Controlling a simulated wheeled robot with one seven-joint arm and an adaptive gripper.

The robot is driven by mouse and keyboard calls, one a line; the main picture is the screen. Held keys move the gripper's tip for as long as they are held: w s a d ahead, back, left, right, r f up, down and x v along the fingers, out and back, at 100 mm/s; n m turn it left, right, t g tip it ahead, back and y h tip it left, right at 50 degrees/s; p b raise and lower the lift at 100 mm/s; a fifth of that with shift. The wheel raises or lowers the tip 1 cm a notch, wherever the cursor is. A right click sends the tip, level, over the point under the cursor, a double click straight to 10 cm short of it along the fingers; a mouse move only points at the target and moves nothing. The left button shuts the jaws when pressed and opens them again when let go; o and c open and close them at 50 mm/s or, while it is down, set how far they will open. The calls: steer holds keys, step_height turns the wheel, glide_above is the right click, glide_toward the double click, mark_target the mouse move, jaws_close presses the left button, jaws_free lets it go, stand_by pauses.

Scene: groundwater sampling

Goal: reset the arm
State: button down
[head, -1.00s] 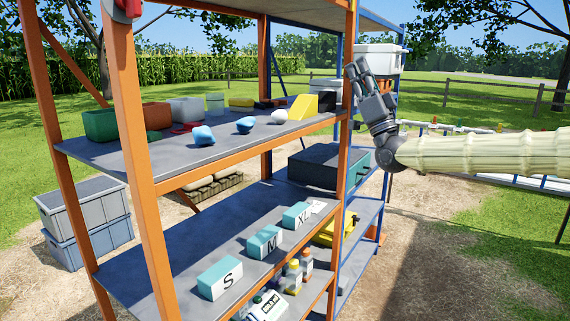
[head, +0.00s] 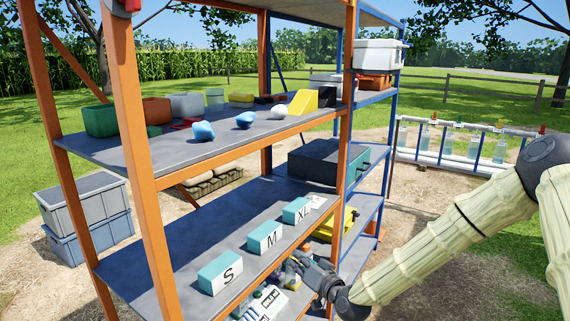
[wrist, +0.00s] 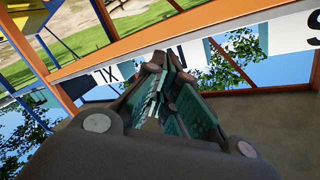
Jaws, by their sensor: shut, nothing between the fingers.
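My gripper (head: 297,266) is low at the front of the orange shelf rack, by the edge of its lower shelf, with my arm coming in from the right. In the wrist view my gripper (wrist: 165,82) has its fingers together with nothing between them. Teal-and-white boxes marked S (head: 220,273), M (head: 264,238) and XL (head: 296,211) stand in a row on the lower shelf, just above and left of my gripper. Small bottles beneath that shelf are partly hidden by my gripper.
The orange rack's upper shelf (head: 215,150) holds several bins, blue lumps and a yellow wedge. A blue rack with a white tub (head: 380,54) adjoins it on the right. A white pipe stand with bottles (head: 468,148) stands at the back right. Grey crates (head: 85,225) sit at left.

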steer(key=s+d+f+g+h, duration=0.2)
steer(key=s+f+g, duration=0.2)
steer(key=s+f, duration=0.8)
steer(key=s+d+f+g+h, duration=0.2)
steer(key=s+d+f+g, duration=0.1)
steer(key=s+f, duration=0.9)
steer(key=s+d+f+g+h, duration=0.1)
steer(key=s+d+f+g, duration=0.1)
steer(key=s, duration=0.6)
steer(key=s+d+f+g+h, duration=0.2)
steer(key=s+d+f, duration=0.3)
steer(key=s+d, duration=0.2)
steer(key=s+d+f+g+h, duration=0.2)
steer(key=s+d, duration=0.3)
steer(key=s, duration=0.6)
steer(key=shift+f+g, duration=0.5)
steer(key=shift+f, duration=0.2)
steer(key=c, duration=2.2)
jaws_free()
steer(key=shift+w, duration=0.1)
